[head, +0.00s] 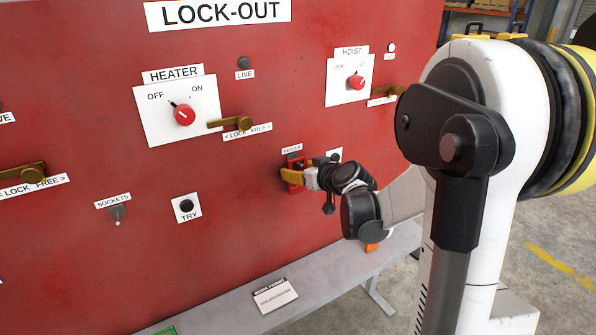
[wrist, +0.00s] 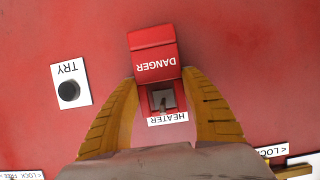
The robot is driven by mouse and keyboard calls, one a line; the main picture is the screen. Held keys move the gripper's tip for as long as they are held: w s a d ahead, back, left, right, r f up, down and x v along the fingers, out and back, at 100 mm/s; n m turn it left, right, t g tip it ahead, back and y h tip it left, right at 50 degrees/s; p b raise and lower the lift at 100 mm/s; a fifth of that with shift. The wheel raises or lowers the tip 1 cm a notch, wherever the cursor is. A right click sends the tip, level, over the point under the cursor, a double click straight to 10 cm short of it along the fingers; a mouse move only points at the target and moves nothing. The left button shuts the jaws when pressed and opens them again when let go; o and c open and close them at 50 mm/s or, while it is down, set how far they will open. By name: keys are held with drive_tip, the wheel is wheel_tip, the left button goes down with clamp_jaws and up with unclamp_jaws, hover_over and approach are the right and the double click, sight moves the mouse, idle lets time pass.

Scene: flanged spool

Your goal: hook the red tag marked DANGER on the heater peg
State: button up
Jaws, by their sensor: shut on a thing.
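The red tag marked DANGER (wrist: 154,48) is between the yellow fingers of my gripper (wrist: 160,82), which is shut on it; its lettering is upside down in the wrist view. A square opening at the tag's lower end frames the grey heater peg (wrist: 163,101), just above the HEATER label (wrist: 168,119). I cannot tell whether the peg passes through the opening or lies behind it. In the head view, my gripper (head: 294,176) is at the red board below the small HEATER label (head: 291,149), and its fingers and wrist hide much of the tag and peg.
The red lock-out board (head: 250,105) fills the background. A TRY button (wrist: 69,91) is left of the tag in the wrist view. A brass heater lock lever (head: 230,123) sticks out above and left of my gripper. A grey ledge (head: 330,262) runs below the board.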

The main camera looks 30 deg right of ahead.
drive_tip(key=o, duration=1.1)
drive_tip(key=v, duration=1.2)
drive_tip(key=s+a+f+g+y, duration=0.2)
drive_tip(key=s+a+g, duration=0.3)
drive_tip(key=a, duration=0.8)
drive_tip(key=s+a+f+g+h, duration=0.1)
drive_tip(key=s+a, duration=0.4)
drive_tip(key=s, duration=0.8)
drive_tip(key=shift+a+f+g+h, duration=0.25)
drive_tip(key=shift+f+h, duration=0.45)
drive_tip(key=shift+f, duration=0.35)
